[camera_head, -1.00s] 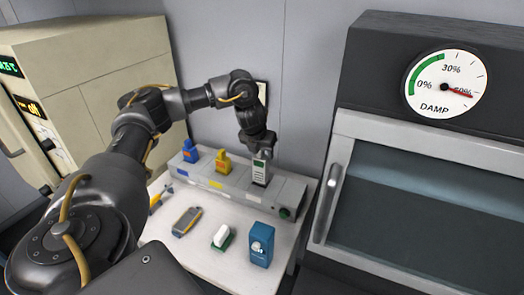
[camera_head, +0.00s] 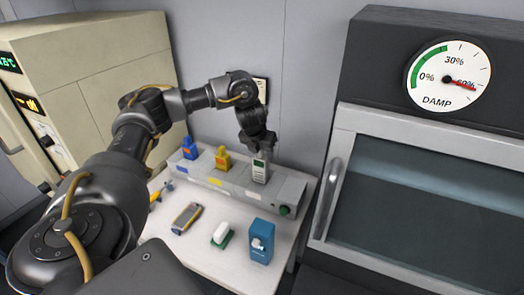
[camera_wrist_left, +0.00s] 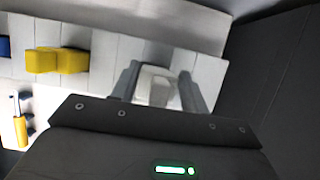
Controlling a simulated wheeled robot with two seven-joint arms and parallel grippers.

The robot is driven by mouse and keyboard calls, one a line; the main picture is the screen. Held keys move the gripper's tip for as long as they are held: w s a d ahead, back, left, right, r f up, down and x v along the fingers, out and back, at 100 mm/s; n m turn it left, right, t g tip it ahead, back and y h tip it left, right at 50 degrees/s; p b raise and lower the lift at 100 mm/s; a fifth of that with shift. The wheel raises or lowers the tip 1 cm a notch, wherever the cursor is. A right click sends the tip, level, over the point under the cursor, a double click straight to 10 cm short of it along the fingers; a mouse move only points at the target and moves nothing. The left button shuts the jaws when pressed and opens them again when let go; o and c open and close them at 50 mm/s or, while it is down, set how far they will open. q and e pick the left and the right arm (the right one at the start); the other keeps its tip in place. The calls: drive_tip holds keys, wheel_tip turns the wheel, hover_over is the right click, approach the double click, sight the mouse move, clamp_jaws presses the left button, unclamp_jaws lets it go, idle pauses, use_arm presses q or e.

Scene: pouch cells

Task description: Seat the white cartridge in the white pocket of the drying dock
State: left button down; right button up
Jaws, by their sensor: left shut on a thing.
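The white cartridge (camera_head: 260,172), a pale block with a dark label, stands upright at the right part of the grey drying dock (camera_head: 292,186). My left gripper (camera_head: 261,153) is above it and shut on it. In the left wrist view the white cartridge (camera_wrist_left: 155,88) sits between the two grey fingers of my left gripper (camera_wrist_left: 156,90). The cartridge's lower end is at the dock's top; the white pocket is hidden by it, and I cannot tell how deep it sits. My right gripper is not in view.
A blue cartridge (camera_head: 189,150) and a yellow cartridge (camera_head: 222,160) stand in the dock to the left. On the white table (camera_head: 215,262) lie a grey-yellow meter (camera_head: 187,218), a white block on green (camera_head: 221,233) and a blue box (camera_head: 262,240). A glass-fronted cabinet (camera_head: 345,130) stands right.

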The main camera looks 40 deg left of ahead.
use_arm(q)
drive_tip(key=shift+f+b, duration=1.35)
drive_tip(key=shift+f, duration=1)
drive_tip(key=c, duration=0.7)
unclamp_jaws()
drive_tip(key=shift+o, duration=0.2)
drive_tip(key=shift+r, duration=0.1)
drive_tip(key=p+v, duration=0.4)
drive_tip(key=v, duration=0.6)
drive_tip(key=shift+r, duration=0.35)
drive_tip(key=shift+s, duration=0.2)
